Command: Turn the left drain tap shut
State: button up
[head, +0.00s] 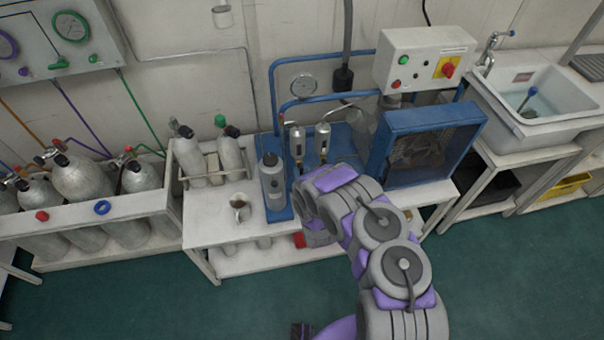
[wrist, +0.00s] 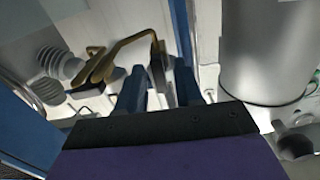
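Two silver filter cylinders, the left one (head: 297,141) and the right one (head: 323,139), stand on the blue compressor unit. In the wrist view a bent brass tap lever (wrist: 128,47) shows just beyond my fingertips. I cannot tell from it alone which tap this is. My gripper (wrist: 160,78) has its two blue-grey fingers apart. A dark brass part shows in the gap, but I cannot tell whether it lies between the fingers or behind them. The head view hides my fingers.
A large grey cylinder (wrist: 262,45) is close on the right in the wrist view. A grey bottle (head: 272,182) and a mug (head: 240,208) stand left of my arm. A blue caged box (head: 425,145) stands right. The green floor (head: 150,300) in front is clear.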

grip_shut()
